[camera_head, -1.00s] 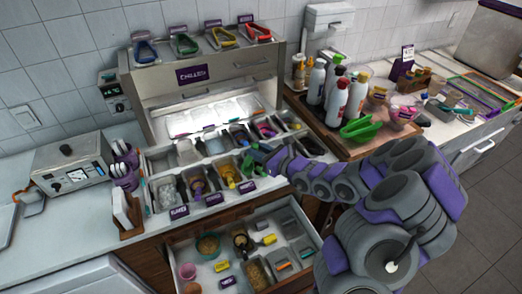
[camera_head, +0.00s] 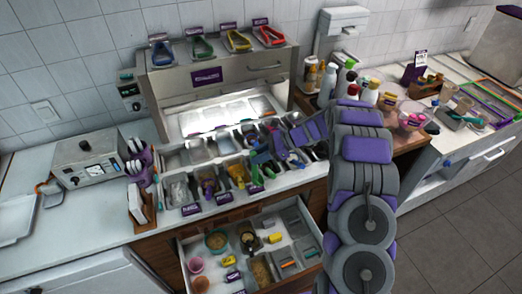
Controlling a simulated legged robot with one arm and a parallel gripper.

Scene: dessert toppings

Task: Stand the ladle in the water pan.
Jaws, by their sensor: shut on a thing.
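My gripper (camera_head: 262,158) is at the end of my grey and purple arm, low over the right half of the topping rail (camera_head: 166,160) in the chiller counter. It is shut on a small, dark thin thing, which I take to be the ladle; its shape is mostly lost among the pans and handles. The rail holds two rows of small pans with toppings and utensils, with purple labels along the front. I cannot tell which pan is the water pan. A green handle (camera_head: 257,188) shows just below my gripper.
An open drawer (camera_head: 210,284) with bowls and small boxes juts out below the rail. A grey device (camera_head: 88,160) and a napkin holder (camera_head: 140,205) stand left. Bottles (camera_head: 368,95) stand right, behind my arm. Colored tongs (camera_head: 200,47) lie on the chiller top.

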